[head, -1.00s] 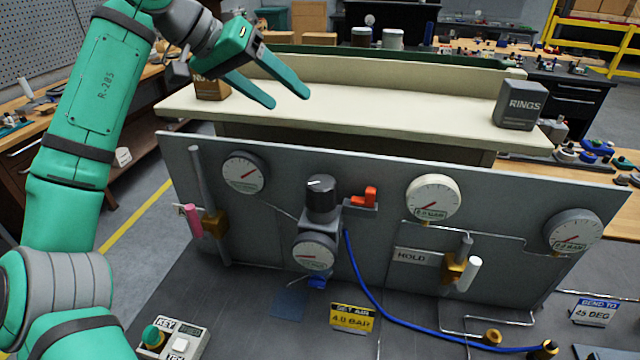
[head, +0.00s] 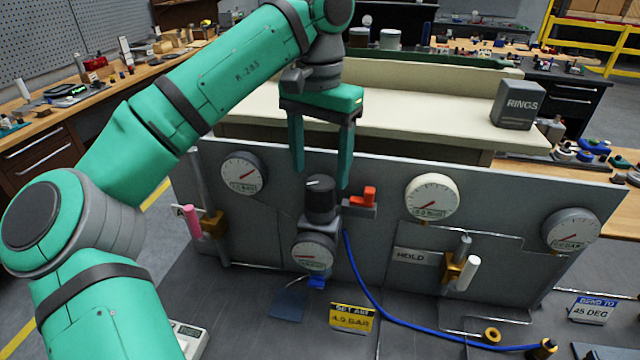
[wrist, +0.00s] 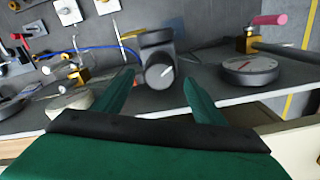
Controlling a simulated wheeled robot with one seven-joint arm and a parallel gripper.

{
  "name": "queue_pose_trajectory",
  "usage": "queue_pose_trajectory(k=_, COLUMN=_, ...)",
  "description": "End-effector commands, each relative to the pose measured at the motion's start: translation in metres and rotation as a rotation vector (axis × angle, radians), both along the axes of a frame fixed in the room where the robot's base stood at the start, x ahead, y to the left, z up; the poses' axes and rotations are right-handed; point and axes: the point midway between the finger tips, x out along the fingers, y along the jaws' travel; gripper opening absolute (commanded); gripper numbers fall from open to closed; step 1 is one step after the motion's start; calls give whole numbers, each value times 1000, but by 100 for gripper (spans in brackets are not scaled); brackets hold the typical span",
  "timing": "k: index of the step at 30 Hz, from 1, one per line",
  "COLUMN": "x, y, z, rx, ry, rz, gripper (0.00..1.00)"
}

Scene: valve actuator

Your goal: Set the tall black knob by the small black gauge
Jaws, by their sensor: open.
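The tall black knob (head: 320,199) stands on top of a grey regulator on the upright panel, with a white mark on its top. The small gauge (head: 313,252) sits right below it, with a white face, a dark rim and a red needle pointing left. My gripper (head: 321,178) is open, fingers pointing down, just above and around the knob's top in the head view. In the wrist view the knob (wrist: 160,76) shows beyond and between the open fingertips (wrist: 157,84), apart from both. The small gauge is hidden or unclear there.
A red lever (head: 367,197) sits close to the knob's right. A round gauge (head: 242,173) is on the panel's left, another (head: 432,196) on its right. A blue hose (head: 375,300) runs down from the regulator. A cream shelf (head: 430,115) stands behind the panel.

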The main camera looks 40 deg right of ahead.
Motion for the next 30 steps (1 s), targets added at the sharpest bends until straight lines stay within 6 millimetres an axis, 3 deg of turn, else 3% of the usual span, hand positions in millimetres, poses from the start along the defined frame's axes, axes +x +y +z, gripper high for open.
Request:
queue_pose_trajectory(k=3, x=0, y=1, z=-20, rx=3, ry=-1, rz=2, gripper=64)
queue_pose_trajectory(k=9, x=1, y=1, z=-42, rx=2, ry=-2, rz=2, gripper=64)
queue_pose_trajectory(k=21, x=1, y=1, z=-49, rx=-1, ry=-1, rz=2, gripper=64)
queue_pose_trajectory(k=27, x=1, y=1, z=-49, rx=-1, ry=-1, rz=2, gripper=23)
queue_pose_trajectory(k=30, x=1, y=1, z=-49, rx=-1, ry=-1, rz=1, gripper=23)
